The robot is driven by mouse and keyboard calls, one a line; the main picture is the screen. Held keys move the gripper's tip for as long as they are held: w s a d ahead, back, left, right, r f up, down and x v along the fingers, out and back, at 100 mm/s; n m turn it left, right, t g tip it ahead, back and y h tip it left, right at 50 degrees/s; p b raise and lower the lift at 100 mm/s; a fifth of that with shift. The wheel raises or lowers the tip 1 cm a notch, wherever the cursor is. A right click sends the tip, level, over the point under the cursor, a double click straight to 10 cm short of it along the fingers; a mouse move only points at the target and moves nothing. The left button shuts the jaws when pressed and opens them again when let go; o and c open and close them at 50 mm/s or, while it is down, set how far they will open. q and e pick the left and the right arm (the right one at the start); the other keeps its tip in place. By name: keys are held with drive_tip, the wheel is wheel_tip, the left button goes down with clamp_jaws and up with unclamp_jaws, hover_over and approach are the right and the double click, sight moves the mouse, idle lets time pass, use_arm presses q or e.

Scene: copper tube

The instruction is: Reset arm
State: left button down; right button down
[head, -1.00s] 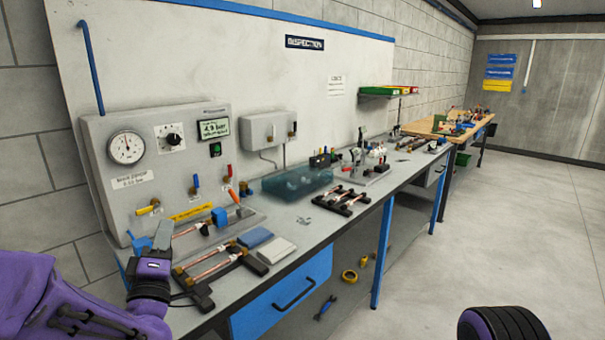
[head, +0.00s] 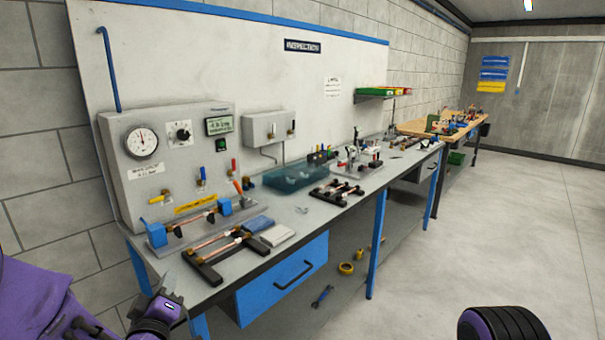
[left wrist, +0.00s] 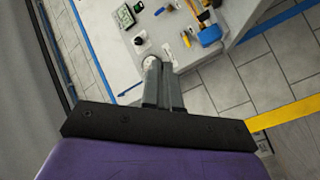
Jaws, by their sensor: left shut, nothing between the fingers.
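My left gripper (head: 168,290) is at the lower left of the head view, in front of the workbench's near left corner and clear of the things on it. It is shut and empty. In the left wrist view its two grey fingers (left wrist: 163,85) lie together, pointing toward the bench and gauge panel. Copper tubes (head: 215,242) lie in a black rack on the near end of the bench. My right gripper is not seen; only a dark rounded part of mine shows at the lower right.
The grey test panel (head: 175,165) with gauge and valves stands at the bench's left end. A teal translucent bin (head: 295,178), a second black rack (head: 338,192) and a blue drawer (head: 285,280) lie farther right. The floor (head: 440,260) to the right is clear.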

use_arm(q)
drive_tip(key=s+f+m+g, duration=0.2)
drive_tip(key=s+f+g, duration=0.3)
drive_tip(key=f, duration=0.7)
drive_tip(key=s+f+m+g, duration=0.1)
drive_tip(key=s+f+g, duration=0.2)
drive_tip(key=s+f, duration=0.65)
drive_tip(key=s+a+f+g, duration=0.1)
drive_tip(key=s+f+g, duration=0.2)
drive_tip(key=s+f, duration=0.4)
drive_tip(key=s+f+m+g, duration=0.1)
drive_tip(key=s+f+g, duration=0.2)
drive_tip(key=s+f, duration=0.4)
drive_tip(key=s, duration=0.6)
drive_tip(key=shift+a+f+g, duration=0.25)
drive_tip(key=shift+a+g, duration=0.1)
drive_tip(key=shift+g, duration=0.05)
